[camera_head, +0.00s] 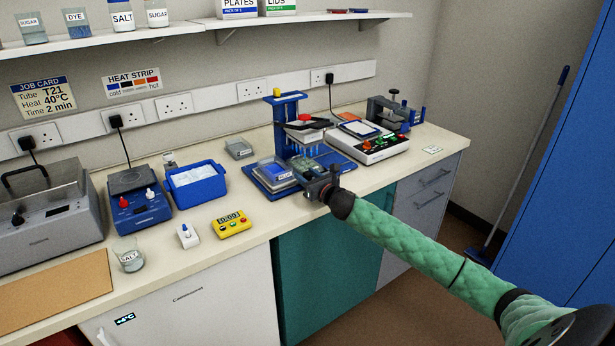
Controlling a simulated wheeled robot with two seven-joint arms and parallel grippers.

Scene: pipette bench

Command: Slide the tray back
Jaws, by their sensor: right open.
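The blue pipetting stand (289,112) stands on the bench, with a row of blue tips under its head. A low blue tray (258,184) lies at its foot and carries a clear, blue-filled labelled container (274,172). A greyish well plate (305,167) sits to its right, below the tips. My right gripper (314,180) is open at the front edge of the tray, close to the plate. Its dark wrist hides part of the tray's front right; I cannot tell whether the fingers touch it. My left gripper is not in view.
A white device with coloured buttons (374,146) stands right of the stand. A yellow timer (231,224), a blue ice box (196,186) and a salt beaker (129,256) stand to the left. The bench front between timer and tray is clear.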

